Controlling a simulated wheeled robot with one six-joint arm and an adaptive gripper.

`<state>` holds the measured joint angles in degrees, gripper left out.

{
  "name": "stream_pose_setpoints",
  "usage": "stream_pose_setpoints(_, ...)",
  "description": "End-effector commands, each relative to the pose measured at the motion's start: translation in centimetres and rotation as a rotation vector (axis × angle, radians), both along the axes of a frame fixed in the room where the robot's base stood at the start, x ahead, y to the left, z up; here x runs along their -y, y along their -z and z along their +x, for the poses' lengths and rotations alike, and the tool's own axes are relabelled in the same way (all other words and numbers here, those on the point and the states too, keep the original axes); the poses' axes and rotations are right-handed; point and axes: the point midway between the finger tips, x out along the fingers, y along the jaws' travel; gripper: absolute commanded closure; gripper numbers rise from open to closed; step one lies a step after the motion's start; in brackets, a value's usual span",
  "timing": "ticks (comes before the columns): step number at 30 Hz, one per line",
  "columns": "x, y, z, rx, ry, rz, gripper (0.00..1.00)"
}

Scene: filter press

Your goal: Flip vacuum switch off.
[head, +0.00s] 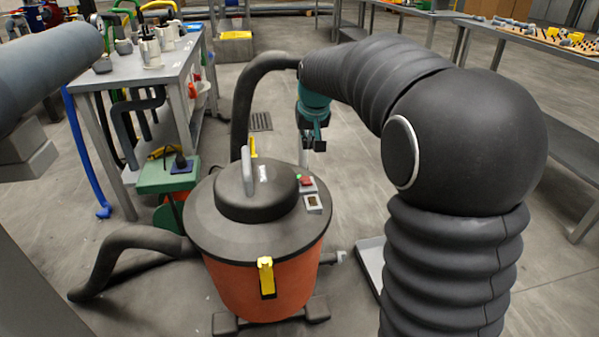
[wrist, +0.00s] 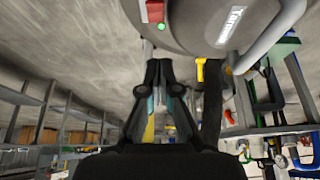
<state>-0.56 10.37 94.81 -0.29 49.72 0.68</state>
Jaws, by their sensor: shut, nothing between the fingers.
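The vacuum (head: 265,272) has an orange-red drum and a dark grey lid with a light handle. Its red switch (head: 306,181) sits on a small light plate at the right of the lid, above a second plate with a dark square (head: 313,202). In the wrist view the red switch (wrist: 155,11) is at the top, with a small green light (wrist: 160,27) beside it. My gripper (head: 304,152) hangs just behind the switch in the head view. In the wrist view my gripper (wrist: 160,66) has its dark fingers together and empty. A gap shows between them and the switch.
The vacuum's dark hose (head: 242,112) arches behind the lid and close to my wrist. A workbench (head: 130,75) with jugs stands at left, beside a green box (head: 168,175). A grey tray (head: 371,265) lies at right. Open floor (head: 350,185) lies right of the vacuum.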

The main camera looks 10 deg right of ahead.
Motion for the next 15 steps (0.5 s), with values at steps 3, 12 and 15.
stream_pose_setpoints(3,-0.04,0.6,1.14,-0.002,0.0,0.0,1.0)
stream_pose_setpoints(12,-0.04,0.69,1.34,-0.002,0.0,0.0,1.0)
stream_pose_setpoints(15,-0.05,0.79,1.36,-0.002,0.0,0.0,1.0)
